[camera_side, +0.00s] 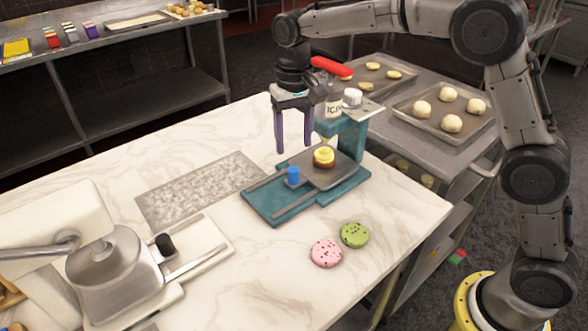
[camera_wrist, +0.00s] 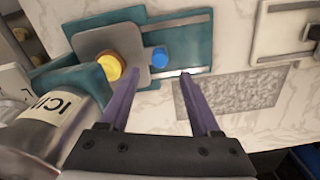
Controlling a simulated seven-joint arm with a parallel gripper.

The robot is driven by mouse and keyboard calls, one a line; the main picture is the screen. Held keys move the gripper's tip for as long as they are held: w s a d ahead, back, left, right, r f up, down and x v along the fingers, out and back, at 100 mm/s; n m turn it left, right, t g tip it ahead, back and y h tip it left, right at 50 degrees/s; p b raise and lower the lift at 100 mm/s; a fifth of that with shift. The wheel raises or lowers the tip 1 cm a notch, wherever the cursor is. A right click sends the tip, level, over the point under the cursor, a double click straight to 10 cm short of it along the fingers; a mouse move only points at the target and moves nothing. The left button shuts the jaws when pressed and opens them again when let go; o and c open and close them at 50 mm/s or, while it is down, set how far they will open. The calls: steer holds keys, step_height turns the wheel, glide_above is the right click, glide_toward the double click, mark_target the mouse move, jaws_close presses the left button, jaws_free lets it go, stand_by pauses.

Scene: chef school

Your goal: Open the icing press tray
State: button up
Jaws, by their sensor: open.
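The icing press (camera_side: 352,150) is teal and stands near the back right of the marble counter, with a red lever (camera_side: 331,67) on top and a canister marked with partly hidden "ICIN" lettering. Its grey tray (camera_side: 333,174) lies on the teal rail base, under the nozzle, with a yellow-topped cupcake (camera_side: 324,157) on it. A blue knob (camera_side: 293,175) stands at the tray's left edge; it also shows in the wrist view (camera_wrist: 159,57). My gripper (camera_side: 294,150) points down, open and empty, above and behind the blue knob, apart from it. In the wrist view the purple fingers (camera_wrist: 158,73) are spread.
A metal machine (camera_side: 115,270) stands front left. Dough trays (camera_side: 445,108) are on a side table behind.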

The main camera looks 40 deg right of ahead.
mark_target(294, 169)
step_height(294, 169, down, 9)
steer(key=shift+r, duration=0.15)
steer(key=shift+c, duration=0.3)
jaws_close()
stand_by(1.2)
